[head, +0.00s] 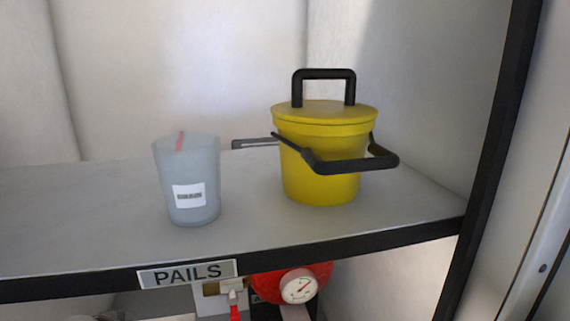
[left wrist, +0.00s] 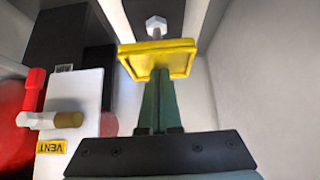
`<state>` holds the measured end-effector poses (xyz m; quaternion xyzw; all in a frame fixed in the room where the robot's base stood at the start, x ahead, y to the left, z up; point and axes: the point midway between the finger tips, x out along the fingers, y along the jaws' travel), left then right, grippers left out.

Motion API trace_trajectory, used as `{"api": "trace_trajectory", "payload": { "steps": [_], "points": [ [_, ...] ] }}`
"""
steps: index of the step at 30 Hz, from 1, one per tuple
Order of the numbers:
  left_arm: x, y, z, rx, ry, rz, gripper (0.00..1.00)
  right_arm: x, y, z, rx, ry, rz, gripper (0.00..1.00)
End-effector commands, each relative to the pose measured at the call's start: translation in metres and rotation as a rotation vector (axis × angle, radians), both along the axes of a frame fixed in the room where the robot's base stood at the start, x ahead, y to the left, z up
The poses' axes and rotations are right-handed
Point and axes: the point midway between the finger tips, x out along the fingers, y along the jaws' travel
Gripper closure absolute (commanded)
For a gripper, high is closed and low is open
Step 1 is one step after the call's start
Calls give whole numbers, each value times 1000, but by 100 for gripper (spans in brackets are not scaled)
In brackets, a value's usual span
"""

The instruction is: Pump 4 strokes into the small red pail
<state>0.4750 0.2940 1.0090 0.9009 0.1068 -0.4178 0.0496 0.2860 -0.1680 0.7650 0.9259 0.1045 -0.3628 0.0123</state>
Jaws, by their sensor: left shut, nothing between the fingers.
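No small red pail shows in either view. The shelf marked PAILS (head: 395,221) holds a yellow pail (head: 318,165) with a lid and black handles, and a translucent grey-blue container (head: 188,190) with a white label and a red strip. My left gripper (left wrist: 157,84) is shut and empty in the left wrist view. A yellow rectangular plate (left wrist: 157,58) with a hex-headed bolt shows at its fingertips; I cannot tell whether they touch. My right gripper is in neither view.
Below the shelf are a red round body (head: 268,284) with a pressure gauge (head: 299,287) and a red-handled valve (head: 233,292). In the left wrist view, a white panel labelled VENT (left wrist: 52,147) and a red lever (left wrist: 32,92) stand left of the gripper. Its right side looks clear.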

Motion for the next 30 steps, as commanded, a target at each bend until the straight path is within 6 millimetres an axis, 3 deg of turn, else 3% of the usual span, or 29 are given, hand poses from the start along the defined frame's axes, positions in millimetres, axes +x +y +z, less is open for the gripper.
{"api": "trace_trajectory", "payload": {
  "steps": [22, 30],
  "points": [
    [-1, -1, -34, -2, 10, -1, 100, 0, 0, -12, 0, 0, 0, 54],
    [-1, -1, -30, -2, 9, -1, 100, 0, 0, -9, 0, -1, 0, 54]
  ]
}}
